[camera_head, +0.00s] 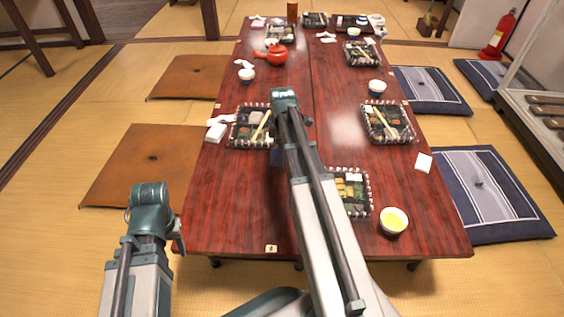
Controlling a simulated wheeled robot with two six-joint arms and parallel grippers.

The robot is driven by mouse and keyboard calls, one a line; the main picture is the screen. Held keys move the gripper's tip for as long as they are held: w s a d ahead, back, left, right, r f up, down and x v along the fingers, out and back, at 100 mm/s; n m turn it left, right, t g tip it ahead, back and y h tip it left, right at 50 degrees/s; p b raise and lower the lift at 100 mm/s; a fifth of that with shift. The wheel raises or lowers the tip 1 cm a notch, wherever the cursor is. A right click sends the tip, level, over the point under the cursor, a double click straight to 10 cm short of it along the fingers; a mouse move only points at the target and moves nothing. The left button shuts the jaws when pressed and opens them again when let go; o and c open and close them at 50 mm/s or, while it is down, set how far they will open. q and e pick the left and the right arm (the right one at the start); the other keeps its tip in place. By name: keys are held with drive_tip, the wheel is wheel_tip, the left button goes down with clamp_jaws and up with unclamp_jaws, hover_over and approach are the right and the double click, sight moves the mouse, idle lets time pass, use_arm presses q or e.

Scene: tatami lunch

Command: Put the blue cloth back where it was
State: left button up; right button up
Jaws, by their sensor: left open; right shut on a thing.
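A small dark blue patch (276,157), which looks like the blue cloth, shows just left of my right arm, below its wrist. Most of it is hidden behind the arm. My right gripper (279,132) is over the middle of the red-brown table (225,205), beside the left bento tray, and is shut on this cloth. Its fingertips are mostly hidden by the wrist. My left gripper (176,236) is low at the table's near left corner, open and apart from the cloth. Its fingers are largely hidden by its wrist.
Bento trays stand left (233,139), right (370,136) and near (367,204), the near one partly behind my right arm. A bowl of yellow liquid (394,221) stands near the front right. A red teapot (277,56) is further back. The table's front left is clear.

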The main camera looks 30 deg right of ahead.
drive_tip(key=shift+f+b, duration=1.4)
drive_tip(key=shift+f, duration=0.3)
drive_tip(key=shift+f, duration=0.15)
drive_tip(key=o, duration=1.3)
wheel_tip(320, 180, up, 12)
drive_tip(key=p, duration=1.2)
drive_tip(key=shift+r, duration=0.25)
drive_tip(key=shift+f, duration=0.1)
